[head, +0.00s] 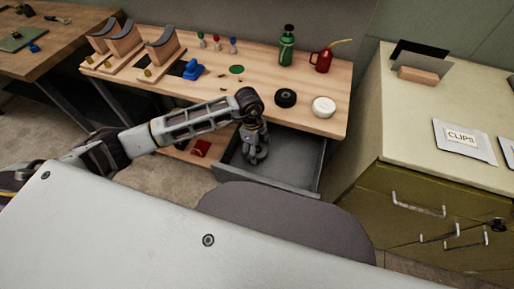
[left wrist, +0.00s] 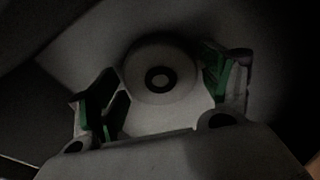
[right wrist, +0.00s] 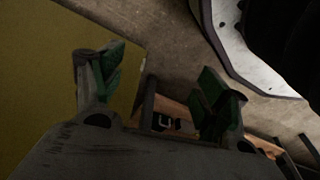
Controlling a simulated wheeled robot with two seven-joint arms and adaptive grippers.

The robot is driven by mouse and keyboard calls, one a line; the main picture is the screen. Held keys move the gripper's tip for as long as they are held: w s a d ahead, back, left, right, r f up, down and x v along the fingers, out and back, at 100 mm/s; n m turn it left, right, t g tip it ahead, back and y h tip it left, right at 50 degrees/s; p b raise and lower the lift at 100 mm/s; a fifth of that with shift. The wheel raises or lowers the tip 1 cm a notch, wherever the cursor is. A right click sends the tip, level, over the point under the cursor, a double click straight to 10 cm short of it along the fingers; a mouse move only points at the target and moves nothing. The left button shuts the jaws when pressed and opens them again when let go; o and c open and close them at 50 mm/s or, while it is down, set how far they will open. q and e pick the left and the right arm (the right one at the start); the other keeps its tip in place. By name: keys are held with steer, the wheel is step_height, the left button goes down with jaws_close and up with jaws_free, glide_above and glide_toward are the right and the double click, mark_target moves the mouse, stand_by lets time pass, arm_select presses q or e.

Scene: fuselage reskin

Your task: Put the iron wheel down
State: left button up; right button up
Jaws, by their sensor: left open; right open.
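A grey round wheel with a dark ring around its hub (left wrist: 160,78), which looks like the iron wheel, lies on a pale flat surface in the left wrist view. It sits between the two green-padded fingers of my left gripper (left wrist: 164,90), which are spread apart. In the head view my left gripper (head: 256,157) points down inside the open grey drawer (head: 307,163) under the workbench. The wheel is hidden there. My right gripper (right wrist: 162,72) is open and empty, away from the bench top.
A black wheel (head: 286,97) and a white wheel (head: 323,107) lie on the wooden workbench (head: 262,75), near a green bottle (head: 287,47) and a red oil can (head: 322,61). An olive cabinet (head: 420,205) stands to the right. A grey rounded seat (head: 285,212) is in front of the drawer.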

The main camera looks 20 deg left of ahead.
arm_select(q)
steer(key=shift+r, duration=0.1)
steer(key=shift+r, duration=0.25)
step_height(320, 180, up, 11)
steer(key=a+p, duration=0.1)
steer(key=shift+w+a+r+p, duration=0.2)
steer(key=shift+p, duration=0.2)
arm_select(e)
steer(key=shift+t, duration=0.3)
steer(key=shift+s+d+f, duration=0.2)
steer(key=shift+d+f, duration=0.15)
steer(key=shift+f, duration=0.4)
steer(key=shift+s+d+f, duration=0.2)
steer(key=shift+d+f, duration=0.2)
steer(key=shift+f, duration=0.35)
steer(key=shift+s+d+f, duration=0.2)
steer(key=shift+d+f, duration=0.15)
steer(key=shift+f, duration=0.4)
steer(key=shift+a, duration=0.15)
